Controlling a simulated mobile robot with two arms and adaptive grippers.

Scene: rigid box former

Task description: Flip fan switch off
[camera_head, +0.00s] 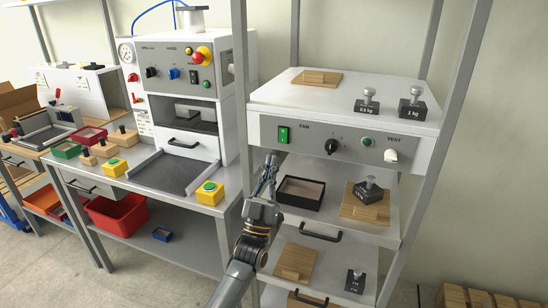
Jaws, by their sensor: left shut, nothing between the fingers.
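The fan switch (283,135) is a green rocker on the left of the grey front panel (312,136), beside the word FAN. Its rocker position is too small to tell. My left gripper (271,158) is shut and empty. Its fingertips point up, just below and slightly left of the switch in the picture. I cannot tell how far they are from the panel. My right gripper is not in view.
The panel also carries a black knob (331,146), a green button (367,142) and a white vent knob (391,155). Weights and a wooden board (317,78) stand on top. A black box (300,193) sits on the shelf below. A grey machine (183,75) stands left.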

